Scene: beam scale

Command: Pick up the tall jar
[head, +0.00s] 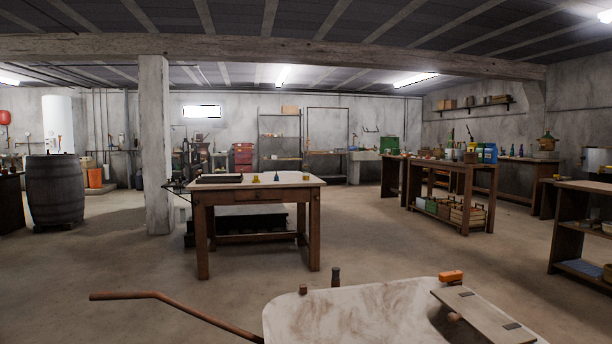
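I cannot pick out a tall jar for certain in the head view. Several small bottles and containers stand on the long workbench (455,166) at the right, too small to tell apart. A wooden table (258,196) in the middle carries a dark shallow tray (220,178) and a few small yellow items (277,178). A dark upright device stands at the table's left end; its details are unclear. Neither of my grippers is in view.
A pale, worn tub-like surface (350,312) with a brown bar (175,307) beside it is close in front. An orange item (451,277) sits on its edge. A pillar (155,145) and a barrel (54,190) stand left. Open floor lies between the table and workbench.

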